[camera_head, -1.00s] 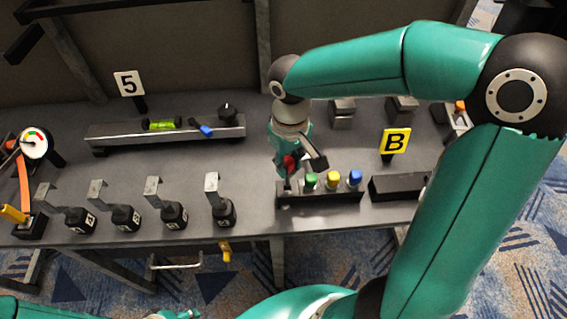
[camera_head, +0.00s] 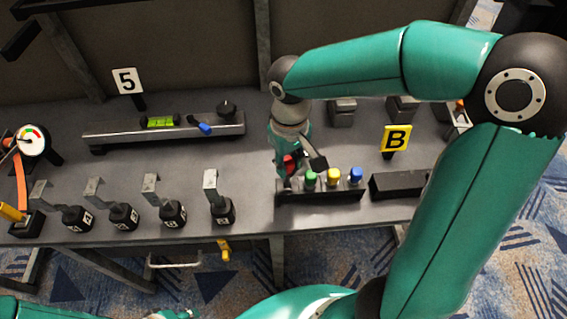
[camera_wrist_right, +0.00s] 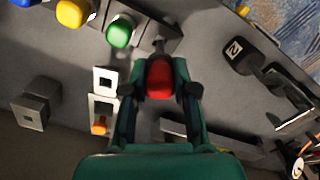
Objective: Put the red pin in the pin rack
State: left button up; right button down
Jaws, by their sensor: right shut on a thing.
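The red pin (camera_head: 291,162) is between the fingers of my right gripper (camera_head: 288,172), which is shut on it. It also shows in the right wrist view (camera_wrist_right: 159,78), between the two fingertips. The pin is upright at the left end of the dark pin rack (camera_head: 325,196). Its lower end meets or overlaps the rack's end; I cannot tell how deep it sits. The green pin (camera_head: 310,178), yellow pin (camera_head: 333,176) and blue pin (camera_head: 356,175) stand in the rack. Only a teal scrap of my left gripper (camera_head: 180,315) shows at the bottom edge.
A black block (camera_head: 398,186) stands right of the rack, with a yellow B sign (camera_head: 396,138) behind. Several numbered black weights with hooks (camera_head: 222,211) stand to the left. A level on a grey beam (camera_head: 165,130) lies behind them. A dial gauge (camera_head: 33,140) is far left.

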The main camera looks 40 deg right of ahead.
aim_at(288, 178)
jog(key=shift+f+b, duration=0.4)
jog(key=shift+f, duration=0.15)
dwell(0.4)
jog(key=shift+f+b, duration=1.25)
jog(key=shift+f, duration=0.25)
jog(key=shift+f, duration=0.15)
jog(key=shift+f+b, duration=0.5)
jog(key=shift+b, duration=0.1)
jog(key=shift+f, duration=0.15)
jog(key=c, duration=0.8)
grip_release()
